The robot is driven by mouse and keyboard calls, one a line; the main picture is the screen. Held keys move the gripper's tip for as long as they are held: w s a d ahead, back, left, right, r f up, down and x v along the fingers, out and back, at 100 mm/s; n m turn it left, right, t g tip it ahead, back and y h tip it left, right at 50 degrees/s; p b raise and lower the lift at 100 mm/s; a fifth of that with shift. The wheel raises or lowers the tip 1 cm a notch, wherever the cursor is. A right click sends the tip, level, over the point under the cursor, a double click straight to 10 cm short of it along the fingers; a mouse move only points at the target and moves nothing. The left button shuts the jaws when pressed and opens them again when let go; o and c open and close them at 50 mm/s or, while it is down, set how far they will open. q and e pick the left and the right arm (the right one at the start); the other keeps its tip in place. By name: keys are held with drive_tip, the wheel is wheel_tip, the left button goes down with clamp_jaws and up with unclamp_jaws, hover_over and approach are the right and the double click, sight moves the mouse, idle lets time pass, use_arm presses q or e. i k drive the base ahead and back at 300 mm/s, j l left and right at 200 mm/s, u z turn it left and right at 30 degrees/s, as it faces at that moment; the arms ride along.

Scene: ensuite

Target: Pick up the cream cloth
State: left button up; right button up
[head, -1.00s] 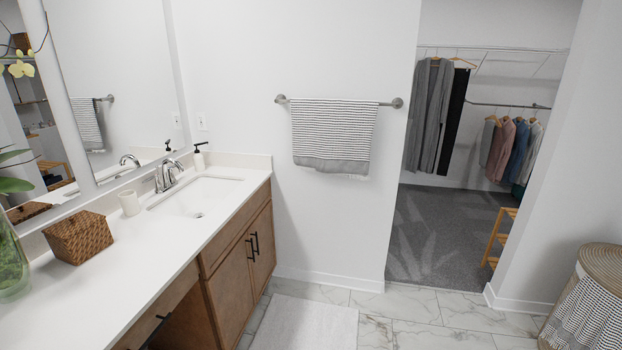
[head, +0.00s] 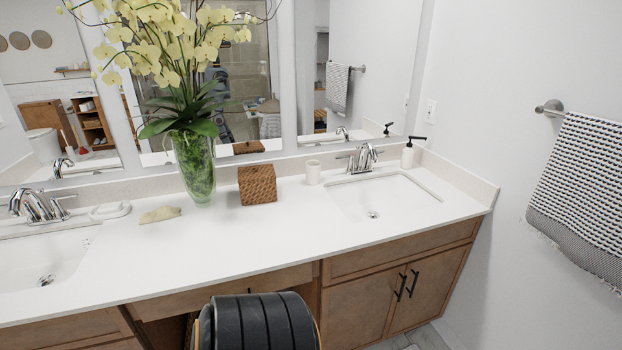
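Neither of my grippers shows in the head view.
The white counter (head: 255,247) has clear room in front of the cloth. A glass vase with yellow orchids (head: 195,165), a woven box (head: 257,186), a cup (head: 313,172) and a soap dispenser (head: 408,155) stand along the back. Faucets (head: 38,206) rise behind the sinks.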

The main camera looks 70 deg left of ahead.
sight(165, 213)
drive_tip(key=u, duration=3.35)
